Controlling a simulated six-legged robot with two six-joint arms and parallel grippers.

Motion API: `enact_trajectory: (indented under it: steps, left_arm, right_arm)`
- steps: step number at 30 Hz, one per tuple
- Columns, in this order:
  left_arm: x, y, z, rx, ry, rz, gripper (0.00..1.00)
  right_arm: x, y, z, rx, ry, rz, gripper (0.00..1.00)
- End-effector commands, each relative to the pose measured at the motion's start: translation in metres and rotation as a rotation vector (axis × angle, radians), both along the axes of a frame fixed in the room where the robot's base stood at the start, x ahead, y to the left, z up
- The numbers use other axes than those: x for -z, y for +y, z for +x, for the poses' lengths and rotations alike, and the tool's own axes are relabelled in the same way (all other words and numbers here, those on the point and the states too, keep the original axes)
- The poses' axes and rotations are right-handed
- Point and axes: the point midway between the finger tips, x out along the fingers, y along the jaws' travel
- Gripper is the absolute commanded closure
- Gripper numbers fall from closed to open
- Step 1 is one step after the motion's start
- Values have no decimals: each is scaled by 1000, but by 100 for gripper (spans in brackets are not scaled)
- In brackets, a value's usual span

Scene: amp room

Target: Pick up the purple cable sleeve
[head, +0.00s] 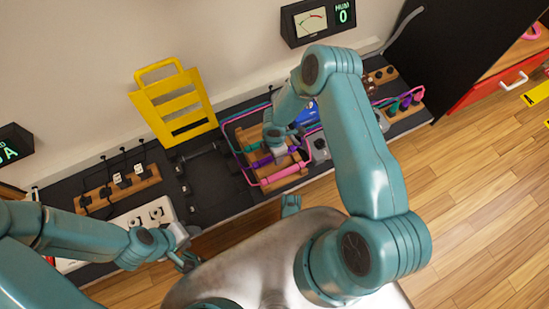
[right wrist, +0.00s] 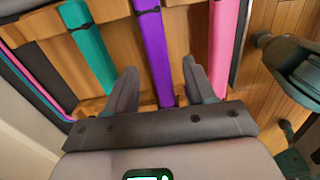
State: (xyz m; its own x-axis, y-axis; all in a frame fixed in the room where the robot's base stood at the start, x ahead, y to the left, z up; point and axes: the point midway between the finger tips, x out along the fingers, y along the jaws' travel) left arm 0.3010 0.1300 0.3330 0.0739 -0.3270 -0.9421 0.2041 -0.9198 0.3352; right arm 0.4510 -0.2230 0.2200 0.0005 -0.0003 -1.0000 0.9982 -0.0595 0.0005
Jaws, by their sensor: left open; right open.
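The purple cable sleeve (head: 261,162) lies on a wooden rack (head: 247,135) on the dark bench, between a teal sleeve and a pink sleeve. My right gripper (head: 279,146) is over the rack and hides part of the purple sleeve. In the right wrist view the purple sleeve (right wrist: 153,45) runs between the two fingers of my open right gripper (right wrist: 159,72), with a gap visible on each side. My left gripper (head: 186,260) is open and empty, near the bench's front edge at lower left, far from the sleeve.
In the right wrist view a teal sleeve (right wrist: 90,45) lies left of the purple one and a pink sleeve (right wrist: 222,45) right. A wooden power strip (head: 118,190) with plugs is at left. A meter (head: 318,20) hangs above.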

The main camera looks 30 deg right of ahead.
Motion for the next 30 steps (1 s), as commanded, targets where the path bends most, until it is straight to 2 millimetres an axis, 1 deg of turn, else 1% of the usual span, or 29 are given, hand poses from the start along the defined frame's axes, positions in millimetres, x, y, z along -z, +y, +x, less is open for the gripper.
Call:
enact_trajectory:
  steps: [1, 2, 8, 9, 11, 12, 14, 24, 28, 30]
  left_arm:
    - [7, 1, 1, -4, -2, 0, 58]
    - [8, 1, 1, -5, -1, 0, 58]
    - [6, 1, 1, -5, -2, 1, 58]
    - [6, 1, 1, -5, -2, 1, 58]
    - [6, 1, 1, -5, -2, 1, 58]
    - [6, 1, 1, -5, -2, 1, 58]
    - [6, 1, 1, -5, -2, 1, 58]
    - [5, 1, 1, -4, -3, 1, 58]
    - [-1, 0, 0, -1, -1, 0, 58]
    - [-6, 0, 0, 1, 1, 0, 58]
  right_arm:
    - [13, 1, -1, -2, 2, 1, 46]
    - [15, 1, -1, -3, 1, 1, 46]
    - [15, 1, 0, -2, 0, 1, 46]
    - [15, 1, -1, -2, 0, 1, 49]
    - [15, 1, -1, -2, 0, 1, 69]
    - [15, 1, -1, -2, 0, 1, 82]
    - [15, 1, -1, -2, 1, 1, 100]
    - [12, 1, -1, -2, 0, 1, 100]
    - [1, 1, -1, -2, 0, 0, 100]
    - [-11, 1, 0, -1, -1, 0, 100]
